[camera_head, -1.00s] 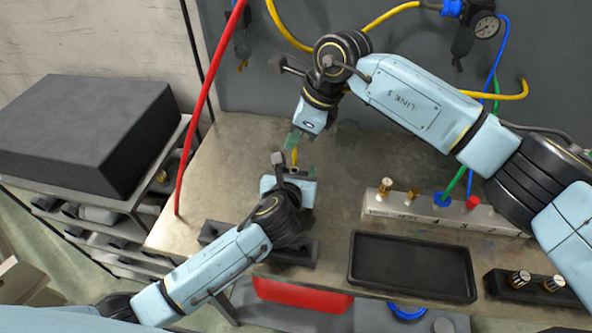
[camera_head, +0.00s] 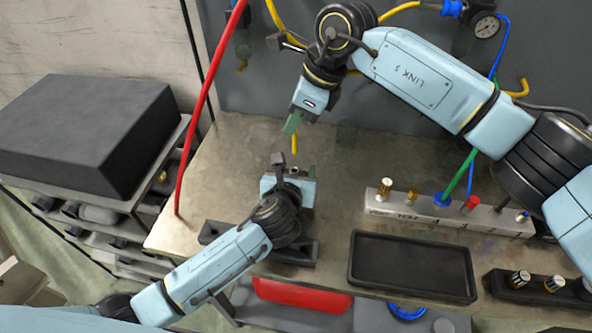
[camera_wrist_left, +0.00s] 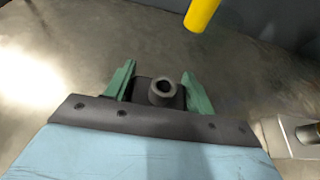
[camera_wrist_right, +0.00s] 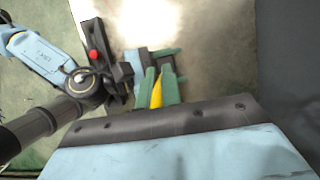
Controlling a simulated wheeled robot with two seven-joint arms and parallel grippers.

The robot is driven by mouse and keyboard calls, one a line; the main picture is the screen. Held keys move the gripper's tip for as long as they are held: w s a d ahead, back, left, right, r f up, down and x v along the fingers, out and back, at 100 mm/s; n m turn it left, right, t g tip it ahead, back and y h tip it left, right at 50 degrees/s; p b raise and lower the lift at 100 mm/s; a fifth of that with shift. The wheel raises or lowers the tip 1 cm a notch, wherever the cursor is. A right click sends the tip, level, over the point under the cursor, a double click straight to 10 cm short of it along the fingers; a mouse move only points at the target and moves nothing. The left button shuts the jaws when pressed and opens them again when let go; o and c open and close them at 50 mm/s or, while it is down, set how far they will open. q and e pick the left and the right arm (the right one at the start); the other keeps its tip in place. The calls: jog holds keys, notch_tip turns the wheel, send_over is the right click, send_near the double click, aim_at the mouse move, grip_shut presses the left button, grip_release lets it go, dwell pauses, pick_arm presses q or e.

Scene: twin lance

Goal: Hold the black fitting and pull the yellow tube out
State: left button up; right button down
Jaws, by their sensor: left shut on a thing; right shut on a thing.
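The black fitting (camera_wrist_left: 162,92) stands between the green fingers of my left gripper (camera_wrist_left: 158,90), which is shut on it. Its round open mouth faces up and looks empty. In the head view the left gripper (camera_head: 293,175) is low over the bench. The yellow tube (camera_head: 294,143) hangs from my right gripper (camera_head: 292,124), which is shut on it above the left gripper. The tube's lower end (camera_wrist_left: 203,14) is apart from the fitting, with a gap between them. In the right wrist view the tube (camera_wrist_right: 157,94) shows between the green fingers.
A black tray (camera_head: 412,266) lies on the bench to the right. Behind it is a metal manifold (camera_head: 450,218) with several coloured ports. A red hose (camera_head: 206,95) runs up at the left. Beside the bench, a black box (camera_head: 85,130) sits on a shelf. Bare bench lies left of the grippers.

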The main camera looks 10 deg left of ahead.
pick_arm(q)
jog(key=o, duration=1.1)
jog(key=v, duration=1.2)
jog(key=shift+s, duration=0.1)
